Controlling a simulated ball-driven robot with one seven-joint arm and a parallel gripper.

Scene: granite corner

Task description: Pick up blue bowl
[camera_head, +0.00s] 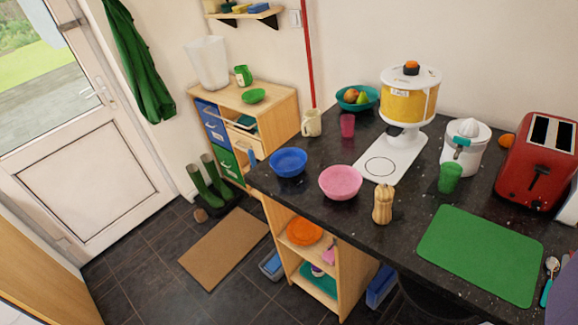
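The blue bowl (288,163) stands upright near the left end of the dark speckled counter (322,210). Its open top faces up and it looks empty. A pink bowl (340,183) stands close to its right, a little nearer to me. My gripper does not show in this view.
A cream mug (311,122) and pink cup (347,125) stand behind the bowls. A white and yellow dispenser (408,100), pepper mill (383,204) and green cup (449,177) stand to the right. A wooden cabinet (270,105) adjoins the counter's left end.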

